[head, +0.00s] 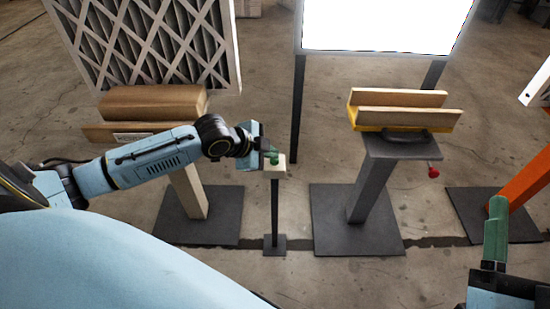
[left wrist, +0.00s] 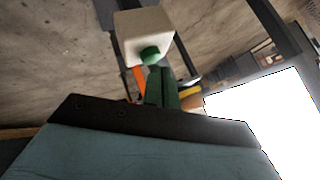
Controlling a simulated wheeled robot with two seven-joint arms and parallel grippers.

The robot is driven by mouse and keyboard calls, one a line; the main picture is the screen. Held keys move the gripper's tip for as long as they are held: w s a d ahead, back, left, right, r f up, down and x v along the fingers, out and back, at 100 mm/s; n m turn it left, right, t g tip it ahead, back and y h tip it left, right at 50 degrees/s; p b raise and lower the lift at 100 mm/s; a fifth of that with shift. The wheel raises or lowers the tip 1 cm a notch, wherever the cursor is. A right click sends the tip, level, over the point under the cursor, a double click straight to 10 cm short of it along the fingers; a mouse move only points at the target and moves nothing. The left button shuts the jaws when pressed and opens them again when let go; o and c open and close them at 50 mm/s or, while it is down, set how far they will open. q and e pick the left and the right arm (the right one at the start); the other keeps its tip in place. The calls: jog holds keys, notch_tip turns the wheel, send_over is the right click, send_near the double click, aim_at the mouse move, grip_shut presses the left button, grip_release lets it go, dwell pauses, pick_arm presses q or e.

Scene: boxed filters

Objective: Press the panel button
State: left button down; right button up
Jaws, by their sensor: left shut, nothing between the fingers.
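A small cream box (head: 275,174) stands on a thin black post in the middle of the head view. In the left wrist view the box shows at the top with a round green button (left wrist: 150,55) on it. My left gripper (head: 271,156) is at the top of this box. Its green fingers (left wrist: 161,88) are shut and empty, with their tips close to the button; I cannot tell whether they touch it. My right gripper (head: 497,222) is at the lower right, away from the box. Its green fingers overlap from this angle.
A framed pleated filter (head: 150,45) stands at the upper left behind a wooden holder (head: 150,104). A yellow and wooden cradle (head: 400,115) sits on a grey pedestal to the right. A bright white panel (head: 385,25) stands behind. An orange post (head: 525,180) is at the right.

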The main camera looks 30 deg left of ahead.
pick_arm(q)
jog(key=shift+f, duration=0.15)
dwell(0.3)
jog(key=shift+f, duration=0.3)
jog(key=shift+p, duration=0.3)
jog(key=shift+r+p, duration=0.4)
jog(key=shift+p, duration=0.35)
jog(key=shift+r, duration=0.1)
notch_tip(320, 180, up, 6)
jog(key=p, duration=0.6)
jog(key=shift+p, duration=0.3)
